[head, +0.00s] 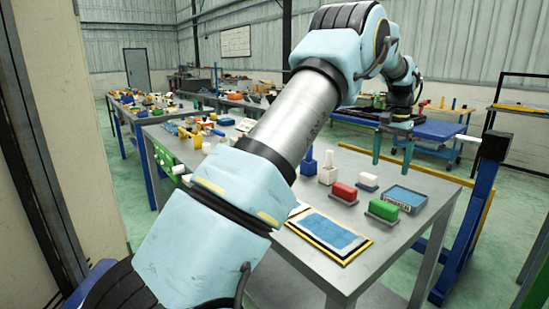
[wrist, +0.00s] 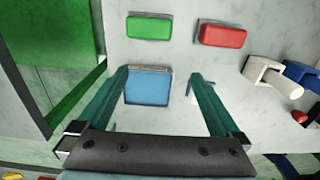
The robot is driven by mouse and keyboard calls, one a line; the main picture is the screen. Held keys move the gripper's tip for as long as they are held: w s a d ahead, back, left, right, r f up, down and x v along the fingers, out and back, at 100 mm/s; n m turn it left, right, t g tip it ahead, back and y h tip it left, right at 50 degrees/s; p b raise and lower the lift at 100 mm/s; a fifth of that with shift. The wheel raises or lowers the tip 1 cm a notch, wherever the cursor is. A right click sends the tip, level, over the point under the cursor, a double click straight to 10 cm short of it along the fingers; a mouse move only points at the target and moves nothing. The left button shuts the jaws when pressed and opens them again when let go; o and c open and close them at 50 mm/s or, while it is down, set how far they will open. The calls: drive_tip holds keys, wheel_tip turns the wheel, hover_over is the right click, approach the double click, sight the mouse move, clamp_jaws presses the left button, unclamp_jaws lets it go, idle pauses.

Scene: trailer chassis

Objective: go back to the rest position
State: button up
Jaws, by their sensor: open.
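My gripper (head: 392,166) hangs fingers down above the far right part of the grey table (head: 395,238). In the wrist view its two teal fingers (wrist: 159,76) are spread wide, with nothing held between them. A shallow blue box (head: 405,197) lies on the table below; in the wrist view the box (wrist: 147,89) shows between the fingers, nearer the left one. A green block (head: 383,210) and a red block (head: 345,191) lie beside it on dark bases. A white block (head: 368,179) is partly hidden behind the right finger in the wrist view.
A blue pad with a yellow edge (head: 330,236) lies at the table's near edge. A blue bottle-like piece (head: 308,163) and a white one (head: 327,171) stand near my arm. A blue post (head: 470,220) stands right of the table. Green floor shows beyond the table's right side.

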drive_tip(key=s+a+f+n, duration=0.1)
drive_tip(key=s+a+n, duration=0.1)
drive_tip(key=a, duration=1)
drive_tip(key=s+a+f+n, duration=0.1)
drive_tip(key=a+n, duration=0.2)
drive_tip(key=a, duration=0.8)
drive_tip(key=s+a+f+n, duration=0.2)
drive_tip(key=s+a, duration=0.6)
drive_tip(key=s, duration=0.1)
drive_tip(key=s+a+f+n+t, duration=0.1)
drive_tip(key=s+a+f+n, duration=0.1)
drive_tip(key=s+a, duration=0.7)
drive_tip(key=shift+f+t, duration=0.3)
drive_tip(key=shift+f, duration=0.1)
idle(0.8)
